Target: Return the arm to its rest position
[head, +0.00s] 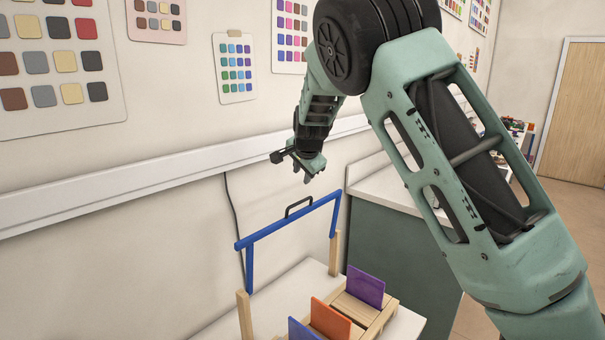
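My green arm (470,170) reaches from the lower right up to a dark elbow joint and bends down to the left. My gripper (308,175) hangs at its end, in the air in front of the wall. It is above the blue frame and appears apart from it. The gripper is small here, and whether its fingers are open or shut is unclear. I see nothing clearly held in it.
A blue frame (292,221) with a black handle stands on wooden posts on a white table (285,290). Purple (365,287) and orange (330,319) panels stand upright in a wooden rack. A green cabinet (400,250) stands to the right, with a wooden door (575,115) beyond.

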